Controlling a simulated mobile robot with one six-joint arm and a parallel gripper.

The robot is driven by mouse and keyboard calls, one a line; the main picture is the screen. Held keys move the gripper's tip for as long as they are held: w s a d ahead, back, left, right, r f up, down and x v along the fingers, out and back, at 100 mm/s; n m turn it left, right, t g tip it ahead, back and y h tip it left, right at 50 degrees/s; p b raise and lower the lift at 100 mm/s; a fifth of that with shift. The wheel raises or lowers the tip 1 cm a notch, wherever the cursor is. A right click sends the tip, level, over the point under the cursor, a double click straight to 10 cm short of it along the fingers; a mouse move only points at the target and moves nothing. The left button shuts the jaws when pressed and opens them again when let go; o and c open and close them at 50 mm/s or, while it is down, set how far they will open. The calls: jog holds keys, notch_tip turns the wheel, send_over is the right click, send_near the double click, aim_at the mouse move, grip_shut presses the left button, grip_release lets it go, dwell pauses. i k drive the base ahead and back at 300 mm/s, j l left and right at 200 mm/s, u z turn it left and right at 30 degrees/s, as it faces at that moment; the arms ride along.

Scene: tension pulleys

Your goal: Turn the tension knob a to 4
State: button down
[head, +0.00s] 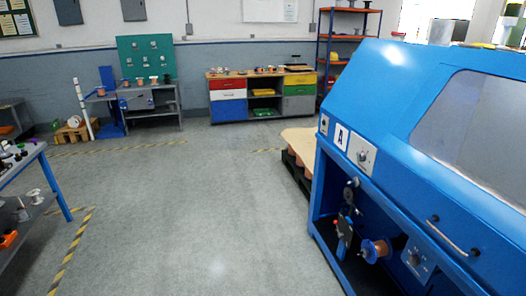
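A large blue machine (385,85) with a sign "A" (341,138) fills the right side of the head view. Right of the sign is a light dial plate with a small knob (363,156). Its scale and pointer are too small to read. A lower grey panel (414,259) on the machine also carries small controls, and I cannot tell its markings. I cannot tell for certain which control is tension knob a. My gripper is not in view.
Below the machine's dial hang pulleys and a copper-coloured spool (377,249) in an open bay. A pallet with spools (299,150) stands behind the machine. A blue-legged bench (22,185) is at left. The grey floor (190,215) between is clear.

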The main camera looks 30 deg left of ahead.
aim_at(361, 157)
jog(key=u, duration=0.5)
jog(key=i+j, duration=0.1)
jog(key=i, duration=0.5)
jog(key=i+j+z, duration=0.1)
jog(key=i, duration=0.45)
jog(key=i+j, duration=0.2)
jog(key=i, duration=0.35)
jog(key=i+j+z, duration=0.1)
jog(key=i, duration=0.5)
